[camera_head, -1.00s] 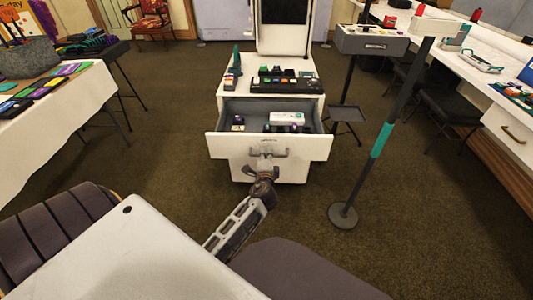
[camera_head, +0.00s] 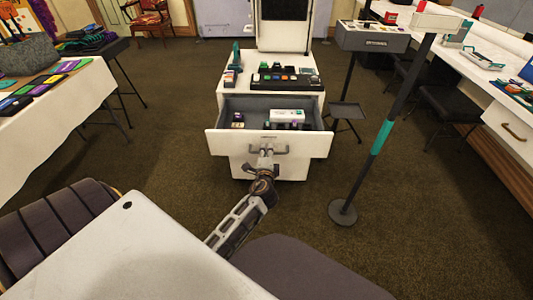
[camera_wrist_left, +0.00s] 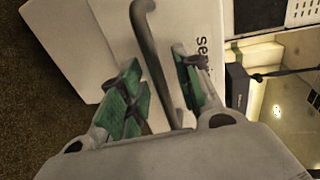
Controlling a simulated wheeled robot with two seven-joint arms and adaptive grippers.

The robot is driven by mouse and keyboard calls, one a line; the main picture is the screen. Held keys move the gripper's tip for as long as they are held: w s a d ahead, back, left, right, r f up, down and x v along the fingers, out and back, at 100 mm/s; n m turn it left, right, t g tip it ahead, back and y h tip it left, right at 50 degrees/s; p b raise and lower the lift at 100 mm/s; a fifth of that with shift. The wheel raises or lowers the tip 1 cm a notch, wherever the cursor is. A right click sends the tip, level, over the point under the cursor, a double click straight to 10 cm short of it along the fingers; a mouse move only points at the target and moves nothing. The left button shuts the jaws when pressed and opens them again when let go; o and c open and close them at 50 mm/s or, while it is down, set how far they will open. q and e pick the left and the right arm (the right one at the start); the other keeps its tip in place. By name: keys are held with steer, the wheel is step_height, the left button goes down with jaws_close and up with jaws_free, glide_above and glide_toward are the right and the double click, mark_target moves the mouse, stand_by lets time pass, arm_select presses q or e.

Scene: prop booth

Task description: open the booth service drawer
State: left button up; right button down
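The white booth service drawer (camera_head: 225,143) is pulled out of the white cabinet (camera_head: 228,100), and its grey inside shows in the head view. Its grey bar handle (camera_head: 284,150) is on the front panel. My left gripper (camera_head: 266,152) is at the middle of this handle. In the left wrist view, the handle (camera_wrist_left: 146,32) passes between the green-padded fingers of my left gripper (camera_wrist_left: 160,92). The fingers are apart, with gaps visible beside the bar. My right gripper is not in view.
A white box (camera_head: 287,115) and small items lie in the drawer. A black button panel (camera_head: 285,82) sits on the cabinet top. A stand with a round base (camera_head: 342,212) is to the right. A white-clothed table (camera_head: 62,105) is at left.

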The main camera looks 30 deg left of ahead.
arm_select(q)
steer(key=v, duration=0.7)
stand_by(0.3)
steer(key=shift+f, duration=0.2)
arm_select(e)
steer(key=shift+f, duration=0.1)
